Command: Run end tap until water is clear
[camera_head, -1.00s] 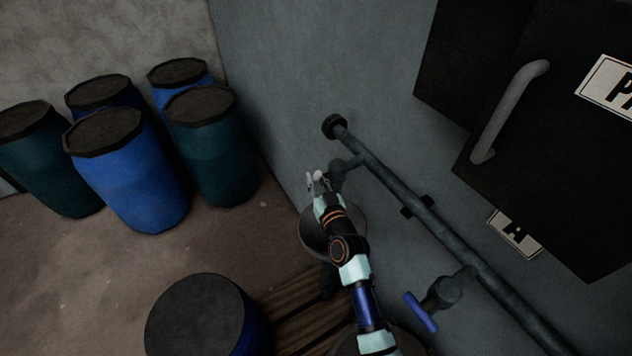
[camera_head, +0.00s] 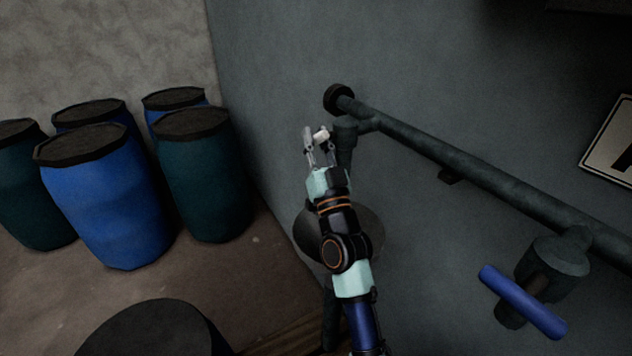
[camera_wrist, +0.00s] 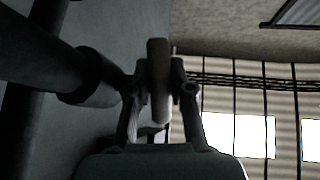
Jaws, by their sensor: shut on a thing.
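The end tap (camera_head: 345,138) hangs from the far end of the dark wall pipe. My gripper (camera_head: 315,147) is beside it and shut on its pale handle (camera_head: 321,135). In the wrist view, the handle (camera_wrist: 157,75) stands upright as a pale bar between both fingers of my gripper (camera_wrist: 158,90). The dark tap body or pipe (camera_wrist: 85,75) runs in from the left there. A grey round basin (camera_head: 370,232) is below, partly covered by my arm. I see no water stream, and the tap's outlet is hidden.
A second tap with a blue handle (camera_head: 522,301) hangs from the same pipe (camera_head: 455,160) at the right. Several blue and green drums (camera_head: 108,195) stand on the left. A dark round lid (camera_head: 150,330) is at the front.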

